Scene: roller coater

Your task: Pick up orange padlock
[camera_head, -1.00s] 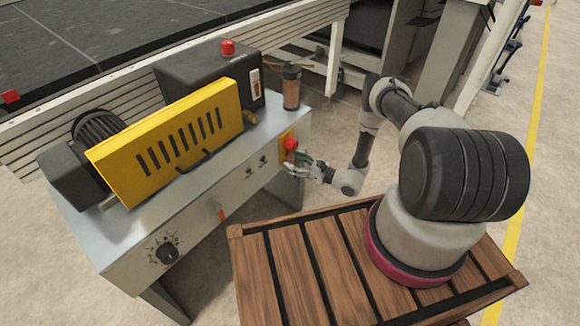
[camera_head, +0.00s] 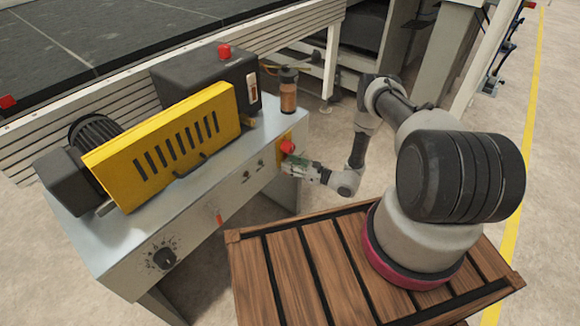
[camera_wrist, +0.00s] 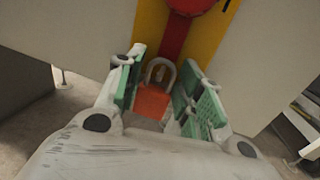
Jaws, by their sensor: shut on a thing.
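The orange padlock (camera_wrist: 152,101) shows in the wrist view, with its body between the green-padded fingers of my gripper (camera_wrist: 158,102) and its grey shackle (camera_wrist: 161,70) above. The shackle lies against a red upright part (camera_wrist: 176,37) on a yellow plate; whether it is hooked there I cannot tell. My gripper is shut on the padlock. In the head view my gripper (camera_head: 287,165) is at the right end of the machine's front, just below the red knob (camera_head: 287,146). The padlock cannot be made out there.
The grey machine cabinet (camera_head: 130,248) with a yellow slotted guard (camera_head: 165,145) stands at left. A brown cylinder (camera_head: 288,97) stands on its top near the gripper. The wooden slatted platform (camera_head: 293,272) is in front. Open floor lies to the right of the cabinet.

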